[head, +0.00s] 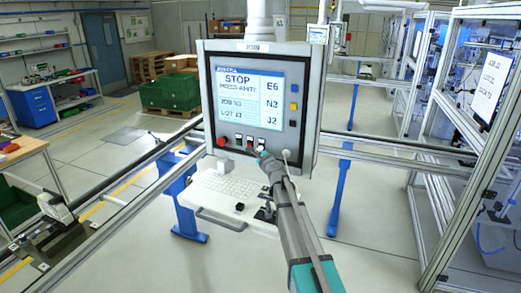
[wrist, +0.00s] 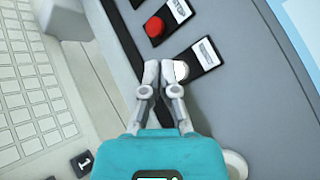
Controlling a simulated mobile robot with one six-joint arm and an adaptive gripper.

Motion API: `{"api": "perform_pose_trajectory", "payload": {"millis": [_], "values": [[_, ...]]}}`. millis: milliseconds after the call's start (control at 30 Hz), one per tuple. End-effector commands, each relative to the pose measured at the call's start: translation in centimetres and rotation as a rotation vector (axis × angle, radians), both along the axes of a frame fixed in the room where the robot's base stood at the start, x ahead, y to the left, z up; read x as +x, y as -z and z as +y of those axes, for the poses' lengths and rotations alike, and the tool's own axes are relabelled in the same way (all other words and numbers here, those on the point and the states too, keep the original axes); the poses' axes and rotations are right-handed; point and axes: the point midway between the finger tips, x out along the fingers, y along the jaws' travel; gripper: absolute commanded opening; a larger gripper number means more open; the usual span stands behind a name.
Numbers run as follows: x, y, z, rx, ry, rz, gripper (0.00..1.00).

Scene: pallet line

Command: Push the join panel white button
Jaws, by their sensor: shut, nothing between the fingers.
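The join panel (head: 262,100) is a grey box with a lit screen (head: 249,92) that reads STOP and, less clearly, PRESS WHITE. A row of small buttons runs along its lower edge. In the wrist view, the white button (wrist: 181,70) sits beside a black label plate, with a red button (wrist: 155,27) above it. My gripper (wrist: 161,70) is shut and empty, its fingertips just left of the white button and partly overlapping it in the picture. In the head view, my gripper (head: 260,156) is at the panel's lower edge. I cannot tell whether it touches the button.
A keyboard (head: 232,184) on a white shelf lies below the panel; it also shows at left in the wrist view (wrist: 35,100). Metal rails (head: 120,185) run beside the panel. A glazed machine frame (head: 485,130) stands at right.

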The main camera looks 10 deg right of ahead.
Motion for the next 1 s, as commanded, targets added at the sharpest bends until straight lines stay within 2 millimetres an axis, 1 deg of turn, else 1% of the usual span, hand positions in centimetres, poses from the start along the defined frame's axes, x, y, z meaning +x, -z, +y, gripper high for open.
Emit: {"api": "perform_pose_trajectory", "payload": {"millis": [433,800,1000], "values": [[0.03,0.0,-0.02,0.0,0.0,0.0,0.0],[0.67,-0.03,-0.48,0.0,0.0,0.0,0.0],[0.67,-0.03,-0.5,0.0,0.0,0.0,0.0]]}}
